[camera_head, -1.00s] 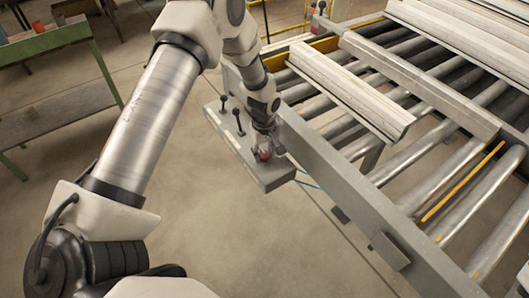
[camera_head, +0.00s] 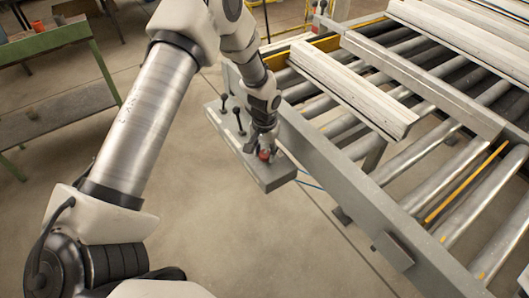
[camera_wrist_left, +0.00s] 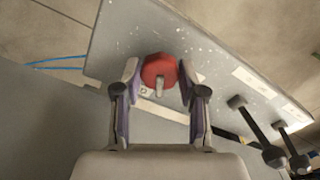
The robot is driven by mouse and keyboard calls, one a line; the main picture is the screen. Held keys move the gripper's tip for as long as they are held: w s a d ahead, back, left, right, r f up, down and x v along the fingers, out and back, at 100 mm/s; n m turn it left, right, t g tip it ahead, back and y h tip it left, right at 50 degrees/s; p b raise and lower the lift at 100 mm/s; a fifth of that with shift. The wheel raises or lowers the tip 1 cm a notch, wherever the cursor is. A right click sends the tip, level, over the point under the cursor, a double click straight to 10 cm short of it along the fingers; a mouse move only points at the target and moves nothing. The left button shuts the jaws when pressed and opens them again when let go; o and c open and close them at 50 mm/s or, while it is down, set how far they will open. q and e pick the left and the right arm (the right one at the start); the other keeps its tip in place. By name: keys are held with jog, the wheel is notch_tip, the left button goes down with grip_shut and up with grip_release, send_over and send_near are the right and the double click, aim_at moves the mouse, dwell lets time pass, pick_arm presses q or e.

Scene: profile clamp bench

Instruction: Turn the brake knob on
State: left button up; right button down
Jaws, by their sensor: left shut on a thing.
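The red brake knob (camera_head: 264,155) sits near the front end of the grey control box (camera_head: 268,183). In the left wrist view the knob (camera_wrist_left: 152,66) is red and faceted, with a pale pointer bar toward the gripper's palm. A small marked label shows just below it. My left gripper (camera_wrist_left: 160,73) has one finger on each side of the knob and is shut on it. In the head view the left gripper (camera_head: 265,147) comes down over the knob and hides part of it. My right gripper is not in view.
Two black levers (camera_head: 238,119) stand on the same box, behind the gripper; they also show at right in the left wrist view (camera_wrist_left: 257,121). A roller conveyor with a grey side rail (camera_head: 330,173) and pale profiles (camera_head: 352,88) lies right. A green bench (camera_head: 45,42) stands left.

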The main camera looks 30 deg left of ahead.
aim_at(265, 152)
pick_arm(q)
jog(key=m, duration=0.5)
jog(key=shift+s+f+m+b, duration=0.2)
jog(key=shift+m+b, duration=0.1)
jog(key=shift+b, duration=0.1)
dwell(0.4)
jog(key=o, duration=1.1)
jog(key=shift+w, duration=0.1)
jog(key=shift+o, duration=0.2)
jog(key=shift+w, duration=0.2)
jog(key=shift+r, duration=0.15)
notch_tip(265, 152, up, 12)
jog(key=shift+f, duration=0.25)
